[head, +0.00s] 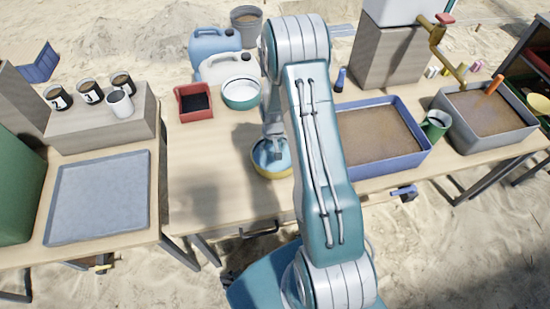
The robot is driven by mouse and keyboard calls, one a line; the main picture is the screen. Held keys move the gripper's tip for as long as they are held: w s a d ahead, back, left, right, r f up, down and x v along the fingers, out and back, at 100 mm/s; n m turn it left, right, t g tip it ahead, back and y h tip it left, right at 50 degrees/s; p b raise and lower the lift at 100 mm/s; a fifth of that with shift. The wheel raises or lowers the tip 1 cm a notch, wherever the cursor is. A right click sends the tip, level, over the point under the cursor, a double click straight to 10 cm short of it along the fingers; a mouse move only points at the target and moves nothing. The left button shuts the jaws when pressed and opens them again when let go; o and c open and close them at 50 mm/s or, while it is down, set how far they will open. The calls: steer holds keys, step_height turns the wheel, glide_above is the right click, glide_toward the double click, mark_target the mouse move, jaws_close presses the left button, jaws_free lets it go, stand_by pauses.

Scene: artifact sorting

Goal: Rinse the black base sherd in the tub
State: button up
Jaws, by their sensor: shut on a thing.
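My gripper (275,149) points down over a round tub (268,175) with a yellow outside and blue inside, on the middle table. Its fingertips are at or inside the tub's rim and partly hidden by my arm. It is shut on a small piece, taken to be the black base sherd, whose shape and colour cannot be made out. Whether the piece touches water cannot be told. A second round tub (241,104), teal outside with a white rim, stands behind. A red bin (182,113) with a dark inside stands to its left.
A blue tray of brown soil (425,155) lies right of my arm, beside a green cup (435,125) and a grey soil tray (460,134). A blue-grey tray (100,198) and several cups on a block (100,130) are at left. Bare tabletop (205,190) lies left of the yellow tub.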

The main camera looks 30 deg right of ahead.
mark_target(276, 165)
steer(key=shift+s+a, duration=0.25)
steer(key=shift+s, duration=0.55)
steer(key=shift+s+a, duration=0.25)
steer(key=shift+s, duration=0.5)
steer(key=shift+s+a, duration=0.25)
steer(key=shift+s, duration=0.55)
steer(key=shift+w+d, duration=0.25)
steer(key=shift+w, duration=0.6)
steer(key=shift+w+d, duration=0.3)
steer(key=shift+w, duration=0.5)
steer(key=shift+w+d, duration=0.25)
steer(key=shift+w, duration=0.6)
steer(key=shift+r, duration=4.1)
step_height(276, 165, up, 5)
steer(key=shift+s, duration=0.1)
